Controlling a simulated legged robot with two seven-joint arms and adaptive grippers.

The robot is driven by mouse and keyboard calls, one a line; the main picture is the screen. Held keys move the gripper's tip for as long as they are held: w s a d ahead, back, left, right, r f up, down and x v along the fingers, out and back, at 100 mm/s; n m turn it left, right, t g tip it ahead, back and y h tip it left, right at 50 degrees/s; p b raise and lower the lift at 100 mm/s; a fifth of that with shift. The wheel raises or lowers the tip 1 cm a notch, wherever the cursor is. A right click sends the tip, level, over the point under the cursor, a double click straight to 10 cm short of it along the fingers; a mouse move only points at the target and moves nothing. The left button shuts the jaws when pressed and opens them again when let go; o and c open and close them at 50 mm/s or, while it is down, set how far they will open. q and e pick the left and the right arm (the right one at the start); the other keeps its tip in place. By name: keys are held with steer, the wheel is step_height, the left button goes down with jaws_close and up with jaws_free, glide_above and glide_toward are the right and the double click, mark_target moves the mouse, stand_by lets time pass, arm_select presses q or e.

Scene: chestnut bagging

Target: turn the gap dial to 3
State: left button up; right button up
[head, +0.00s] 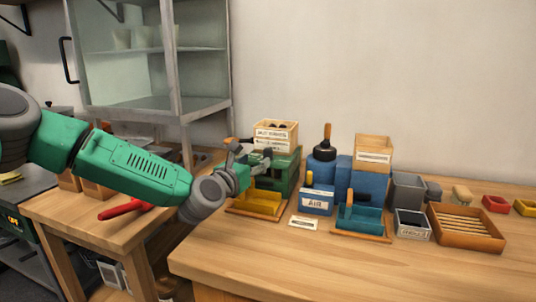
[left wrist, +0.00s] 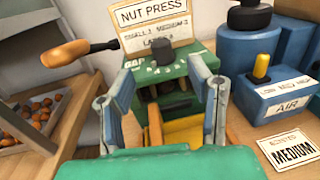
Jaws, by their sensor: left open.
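The green nut press (head: 285,172) stands on the wooden table, partly hidden behind my left gripper (head: 246,160) in the head view. In the left wrist view the press (left wrist: 176,72) faces me. Its dark gap dial (left wrist: 160,53) sits on the top of the green body, beside "GAP" lettering and small marks. I cannot read which mark the dial points at. My left gripper (left wrist: 160,72) is open, its two fingers apart on either side of the press front, with the dial between and beyond the tips. I see no contact with the dial. My right gripper is not in view.
An orange-handled lever (left wrist: 68,50) sticks out left of the press. A yellow tray (head: 256,204) lies at its front. The blue AIR box (head: 316,203) and a MEDIUM card (left wrist: 292,148) are to the right. The table front (head: 330,265) is clear.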

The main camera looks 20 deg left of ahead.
mark_target(265, 153)
arm_select(q)
steer(key=w, duration=0.2)
steer(key=w+d, duration=0.1)
steer(key=w, duration=0.5)
steer(key=shift+w+d, duration=0.15)
steer(key=shift+d, duration=0.15)
jaws_close()
